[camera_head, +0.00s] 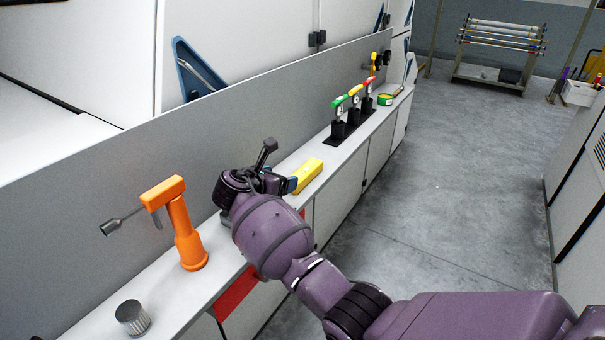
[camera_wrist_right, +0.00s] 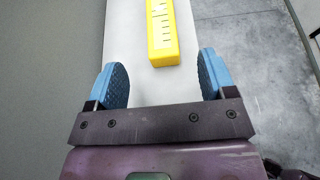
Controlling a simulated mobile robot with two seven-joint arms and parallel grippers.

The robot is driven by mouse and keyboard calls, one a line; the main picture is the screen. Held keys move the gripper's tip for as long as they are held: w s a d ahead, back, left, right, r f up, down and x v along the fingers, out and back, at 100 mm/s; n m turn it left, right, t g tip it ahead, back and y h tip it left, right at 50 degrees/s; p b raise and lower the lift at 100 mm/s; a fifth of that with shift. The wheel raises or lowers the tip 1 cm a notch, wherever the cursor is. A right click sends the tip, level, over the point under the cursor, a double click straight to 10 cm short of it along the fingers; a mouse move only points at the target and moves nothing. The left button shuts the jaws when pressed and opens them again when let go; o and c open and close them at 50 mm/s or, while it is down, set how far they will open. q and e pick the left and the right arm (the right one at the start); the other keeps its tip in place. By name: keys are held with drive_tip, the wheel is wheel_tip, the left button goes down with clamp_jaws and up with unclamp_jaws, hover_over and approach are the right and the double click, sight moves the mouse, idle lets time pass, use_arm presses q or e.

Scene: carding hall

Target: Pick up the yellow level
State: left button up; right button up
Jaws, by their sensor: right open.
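The yellow level (camera_head: 308,174) lies on the narrow white counter, just beyond my right gripper (camera_head: 281,177). My left gripper does not show.
An orange tool (camera_head: 183,225) and a grey ribbed cylinder (camera_head: 132,317) stand on the counter (camera_head: 95,325). Farther along, several tools with coloured handles (camera_head: 353,98) stand in black holders near a green tape roll (camera_head: 385,99). A grey panel (camera_head: 85,200) runs behind; open floor (camera_head: 430,200) lies right.

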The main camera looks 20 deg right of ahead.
sight(300, 174)
drive_tip(key=x, duration=0.2)
drive_tip(key=b+x, duration=0.1)
drive_tip(key=x, duration=0.1)
drive_tip(key=shift+s+f, duration=0.15)
drive_tip(key=shift+f, duration=0.1)
drive_tip(key=shift+w+d+f, duration=0.1)
drive_tip(key=shift+w+d, duration=0.2)
drive_tip(key=shift+w+d+f, duration=0.1)
drive_tip(key=shift+d+f, duration=0.05)
drive_tip(key=shift+d, duration=0.05)
drive_tip(key=b+x, duration=0.2)
drive_tip(key=x, duration=0.1)
drive_tip(key=shift+w+f, duration=0.1)
drive_tip(key=shift+f, duration=0.3)
drive_tip(key=shift+w+d, duration=0.35)
drive_tip(key=shift+d, duration=0.1)
drive_tip(key=shift+r, duration=0.15)
drive_tip(key=c, duration=1.2)
